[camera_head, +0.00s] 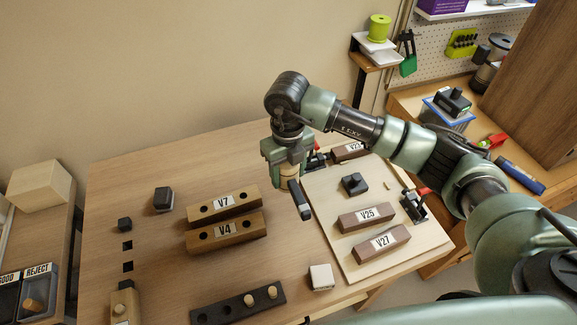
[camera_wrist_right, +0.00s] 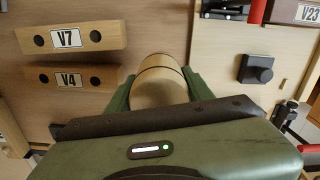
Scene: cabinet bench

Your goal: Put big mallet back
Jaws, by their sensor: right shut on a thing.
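My right gripper (camera_head: 284,174) points down above the bench, between the V4 block and the pale board. It is shut on a pale wooden round piece, which I take to be the big mallet (camera_wrist_right: 160,80). The wrist view shows this piece between both green fingers, with a dark line around it. In the head view a dark bar (camera_head: 300,200) shows just below the fingers; how it joins the wooden part is partly hidden. The held piece appears to be clear of the bench top. My left gripper is in neither view.
The wooden blocks V7 (camera_head: 224,204) and V4 (camera_head: 226,233) lie left of the gripper. The pale board (camera_head: 345,201) at right bears V25, V27, a black knob and clamps. A dark peg strip (camera_head: 237,306) and a white cube (camera_head: 321,277) are in front. Dark square holes (camera_head: 127,267) are at left.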

